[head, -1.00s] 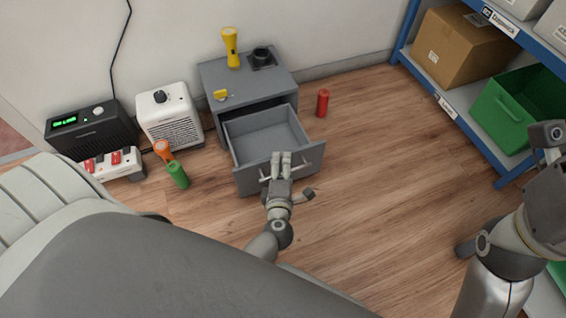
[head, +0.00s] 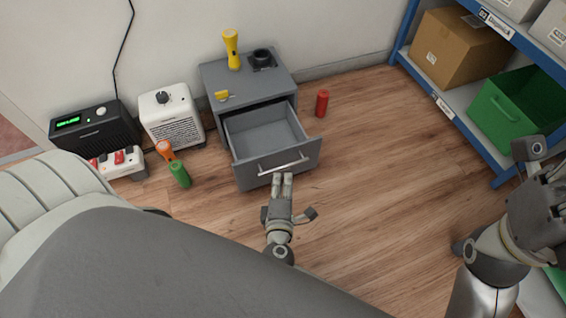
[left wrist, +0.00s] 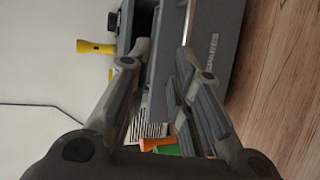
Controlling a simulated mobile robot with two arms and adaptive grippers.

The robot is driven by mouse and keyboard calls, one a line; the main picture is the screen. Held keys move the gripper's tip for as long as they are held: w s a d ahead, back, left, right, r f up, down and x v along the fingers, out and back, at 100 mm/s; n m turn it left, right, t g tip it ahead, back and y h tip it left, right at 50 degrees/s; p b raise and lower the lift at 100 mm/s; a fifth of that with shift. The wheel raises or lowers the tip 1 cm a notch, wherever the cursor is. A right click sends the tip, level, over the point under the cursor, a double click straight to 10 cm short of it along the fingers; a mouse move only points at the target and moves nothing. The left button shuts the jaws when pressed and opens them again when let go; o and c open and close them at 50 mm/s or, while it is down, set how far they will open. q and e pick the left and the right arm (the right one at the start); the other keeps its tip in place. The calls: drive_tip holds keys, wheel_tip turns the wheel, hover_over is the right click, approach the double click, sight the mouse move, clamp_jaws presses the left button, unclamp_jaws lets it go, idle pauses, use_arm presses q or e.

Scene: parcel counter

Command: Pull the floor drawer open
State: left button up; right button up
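The grey floor drawer (head: 266,139) is pulled well out of its grey cabinet (head: 250,88), and it looks empty inside. Its front carries a bar handle (head: 285,164).
A yellow flashlight (head: 231,50) and a dark holder (head: 262,60) stand on the cabinet. A red cylinder (head: 322,103) stands to its right. A green cylinder (head: 180,174), an orange item (head: 165,151) and a white heater (head: 173,120) are left. Blue shelving (head: 470,138) stands right; the floor between is clear.

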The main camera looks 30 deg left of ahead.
use_arm(q)
drive_tip(key=shift+s+d+r, duration=0.15)
drive_tip(key=shift+s+d, duration=0.15)
drive_tip(key=shift+s, duration=0.3)
